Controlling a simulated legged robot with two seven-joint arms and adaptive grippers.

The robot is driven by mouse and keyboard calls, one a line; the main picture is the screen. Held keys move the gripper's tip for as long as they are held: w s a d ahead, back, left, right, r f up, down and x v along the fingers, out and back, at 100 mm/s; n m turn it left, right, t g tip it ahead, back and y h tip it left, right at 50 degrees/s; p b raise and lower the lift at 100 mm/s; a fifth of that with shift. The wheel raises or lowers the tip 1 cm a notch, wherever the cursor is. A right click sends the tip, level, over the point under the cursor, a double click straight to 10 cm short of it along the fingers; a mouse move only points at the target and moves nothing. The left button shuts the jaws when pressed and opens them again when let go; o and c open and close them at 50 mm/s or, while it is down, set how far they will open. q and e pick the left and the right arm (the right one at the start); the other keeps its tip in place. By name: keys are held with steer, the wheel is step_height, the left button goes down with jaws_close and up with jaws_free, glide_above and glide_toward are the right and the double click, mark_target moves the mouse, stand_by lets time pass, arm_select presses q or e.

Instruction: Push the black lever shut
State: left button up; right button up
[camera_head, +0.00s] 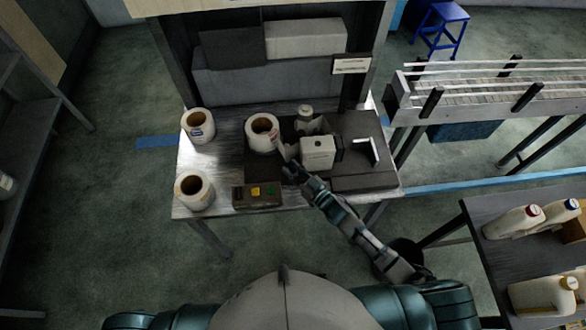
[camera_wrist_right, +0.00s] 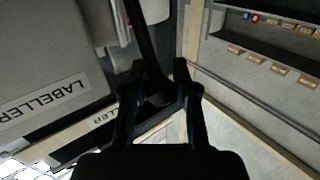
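The labelling machine (camera_head: 318,152) is a white box unit on the metal table, and its "LABELLER" lettering (camera_wrist_right: 45,105) shows in the right wrist view. My right gripper (camera_head: 291,169) is at the front left of this unit, its arm reaching up from the lower right. In the right wrist view my right gripper (camera_wrist_right: 155,72) has its two fingers apart. A dark bar, which looks like the black lever (camera_wrist_right: 149,35), runs up between and beyond the fingertips; I cannot tell whether they touch it. In the head view I cannot make out the lever. My left gripper is not in view.
Label rolls (camera_head: 199,125) stand on the table's left side. A control box (camera_head: 257,196) with coloured buttons sits at its front edge. A conveyor (camera_head: 490,92) is at the right, and a side table (camera_head: 490,258) with several bottles is at the lower right.

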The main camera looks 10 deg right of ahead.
jaws_close()
steer(key=shift+w+r+p, duration=0.5)
steer(key=shift+w+r, duration=0.1)
steer(key=shift+w, duration=0.65)
steer(key=shift+w+f, duration=0.1)
steer(key=shift+w, duration=0.05)
steer(key=o, duration=0.9)
jaws_free()
steer(key=shift+f, duration=0.1)
